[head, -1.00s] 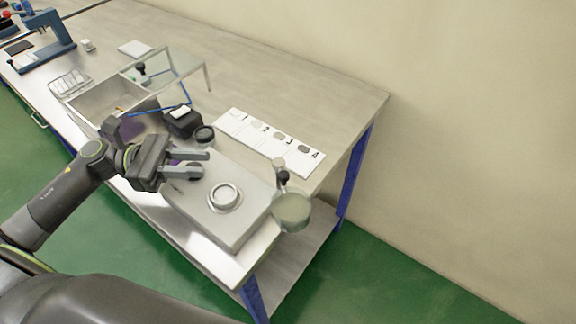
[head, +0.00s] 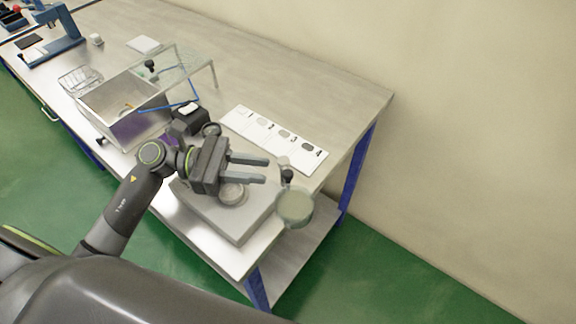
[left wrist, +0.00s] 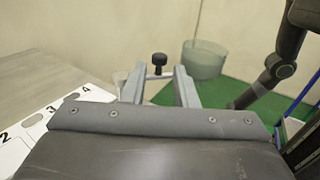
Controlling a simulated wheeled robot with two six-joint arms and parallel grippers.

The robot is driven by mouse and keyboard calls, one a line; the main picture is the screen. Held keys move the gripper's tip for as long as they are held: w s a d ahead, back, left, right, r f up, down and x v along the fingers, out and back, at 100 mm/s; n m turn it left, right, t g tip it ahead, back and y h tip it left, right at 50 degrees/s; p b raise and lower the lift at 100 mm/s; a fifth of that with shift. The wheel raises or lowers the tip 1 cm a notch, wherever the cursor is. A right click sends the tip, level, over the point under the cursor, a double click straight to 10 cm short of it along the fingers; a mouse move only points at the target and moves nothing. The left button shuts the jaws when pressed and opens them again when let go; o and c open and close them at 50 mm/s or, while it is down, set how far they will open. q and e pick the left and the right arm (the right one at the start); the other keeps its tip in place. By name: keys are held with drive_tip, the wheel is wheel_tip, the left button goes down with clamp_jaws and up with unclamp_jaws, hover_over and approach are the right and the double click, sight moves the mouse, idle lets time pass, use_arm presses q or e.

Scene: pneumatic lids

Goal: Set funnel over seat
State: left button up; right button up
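A pale, translucent round cup (head: 295,207), which looks like the funnel, hangs at the right end of the metal block. A black knob (head: 288,175) stands beside it. Both also show in the left wrist view: the cup (left wrist: 203,60) is beyond the fingers, and the knob (left wrist: 159,59) appears between them. The round seat ring (head: 232,194) is on top of the metal block (head: 212,214), partly hidden by my left gripper (head: 266,170). That gripper is open and empty above the block, its fingers pointing right toward the knob, with a small gap left.
A white card strip (head: 275,139) with numbered spots lies behind the block. A metal bin (head: 130,100), a clear guard (head: 190,70) and a black box (head: 188,118) stand to the left. The back right of the table (head: 310,90) is clear.

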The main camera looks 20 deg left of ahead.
sight(288, 173)
use_arm(q)
drive_tip(key=d+p, duration=0.1)
drive_tip(key=d, duration=0.1)
drive_tip(key=w+d, duration=0.1)
drive_tip(key=d, duration=0.2)
drive_tip(key=shift+d+r+p, duration=0.1)
drive_tip(key=shift+p, duration=0.25)
drive_tip(key=shift+w+d, duration=0.1)
drive_tip(key=shift+d, duration=0.7)
drive_tip(key=shift+c, duration=0.4)
clamp_jaws()
